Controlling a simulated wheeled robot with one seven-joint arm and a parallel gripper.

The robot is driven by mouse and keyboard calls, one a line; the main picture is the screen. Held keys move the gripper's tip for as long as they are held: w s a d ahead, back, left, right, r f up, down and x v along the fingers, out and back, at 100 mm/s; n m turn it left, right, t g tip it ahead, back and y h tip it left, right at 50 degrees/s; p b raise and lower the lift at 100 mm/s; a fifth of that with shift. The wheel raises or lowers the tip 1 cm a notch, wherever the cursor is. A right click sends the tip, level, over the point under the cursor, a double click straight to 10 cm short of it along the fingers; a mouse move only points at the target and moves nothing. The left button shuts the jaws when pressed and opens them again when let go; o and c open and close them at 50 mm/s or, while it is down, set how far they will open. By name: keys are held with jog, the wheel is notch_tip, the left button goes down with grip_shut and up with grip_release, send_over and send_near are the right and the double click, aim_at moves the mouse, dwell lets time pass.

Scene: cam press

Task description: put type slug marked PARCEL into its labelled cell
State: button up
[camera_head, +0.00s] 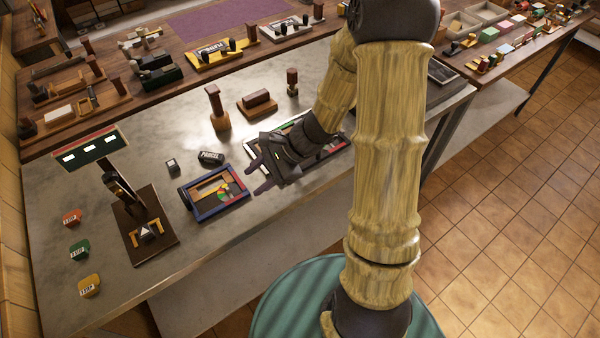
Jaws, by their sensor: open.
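A small black block (210,158) with white lettering that seems to read PARCEL lies on the grey metal table, just behind a blue-rimmed tray (223,209). My gripper (258,176) is open and empty. It points left, beside the tray's right edge and to the right of the black block, apart from it. A second frame (333,148) with a light rim and coloured parts lies partly hidden under my gripper and wrist. Cell labels are too small to read, so I cannot tell which cell is for PARCEL.
A small dark block (172,165), a wooden stamp handle (217,110) and a brown block (257,103) stand nearby. A dark press (150,225) and red, green and yellow STEP-like blocks (72,217) are at the left.

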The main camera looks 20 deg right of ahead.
jog(key=s+d+r+n+t+h, duration=0.1)
jog(key=s+d+r+n+h, duration=0.5)
jog(key=n, duration=0.9)
jog(key=s+d+h, duration=0.2)
jog(key=h, duration=0.1)
jog(key=shift+d+r+n, duration=0.25)
jog(key=shift+d+n, duration=0.05)
jog(key=shift+d, duration=0.05)
jog(key=shift+o, duration=0.3)
jog(key=shift+s, duration=0.1)
